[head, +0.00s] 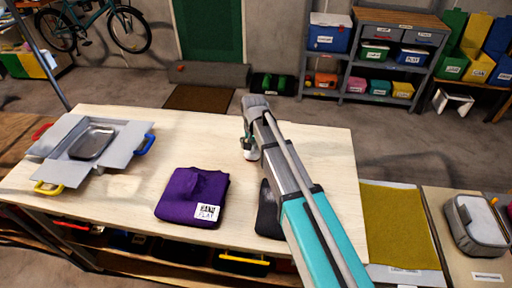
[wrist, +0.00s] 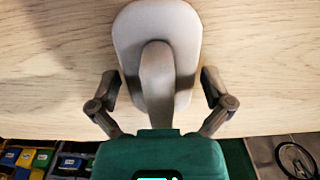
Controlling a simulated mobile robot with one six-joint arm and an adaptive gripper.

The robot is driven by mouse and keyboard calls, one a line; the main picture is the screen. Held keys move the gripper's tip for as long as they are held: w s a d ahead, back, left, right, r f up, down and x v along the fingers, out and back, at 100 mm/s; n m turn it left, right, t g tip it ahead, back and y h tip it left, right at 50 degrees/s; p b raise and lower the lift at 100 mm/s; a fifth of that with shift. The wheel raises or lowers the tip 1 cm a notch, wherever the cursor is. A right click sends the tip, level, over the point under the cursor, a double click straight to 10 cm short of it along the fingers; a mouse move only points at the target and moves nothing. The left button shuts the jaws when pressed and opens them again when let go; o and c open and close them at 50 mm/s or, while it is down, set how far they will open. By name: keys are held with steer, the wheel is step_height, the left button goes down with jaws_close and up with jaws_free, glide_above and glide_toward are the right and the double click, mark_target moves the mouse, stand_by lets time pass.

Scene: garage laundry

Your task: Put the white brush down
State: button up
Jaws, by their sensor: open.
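The white brush (wrist: 185,40) is in the middle of the wrist view, a pale oval body with a raised grip along its middle. It appears to rest on the light wooden table (head: 125,230). My gripper (wrist: 158,80) is open, with one finger on each side of the brush and a visible gap at both sides. In the head view my gripper (head: 249,143) is low over the table's right half, and the brush is mostly hidden beneath it.
A folded purple cloth (head: 185,195) with a white label lies left of my arm. A dark item (head: 268,215) is partly hidden by my arm. A grey open box (head: 60,148) with a metal tray (head: 92,144) stands at the left. The table's back middle is clear.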

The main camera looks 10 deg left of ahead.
steer(key=shift+r, duration=0.1)
step_height(320, 180, up, 12)
steer(key=p, duration=1.2)
stand_by(0.8)
steer(key=s+d, duration=0.4)
steer(key=d, duration=0.7)
steer(key=s+d, duration=0.5)
steer(key=d, duration=0.6)
steer(key=s+d, duration=0.5)
steer(key=d, duration=0.6)
steer(key=shift+d+m, duration=0.25)
steer(key=shift+m, duration=0.05)
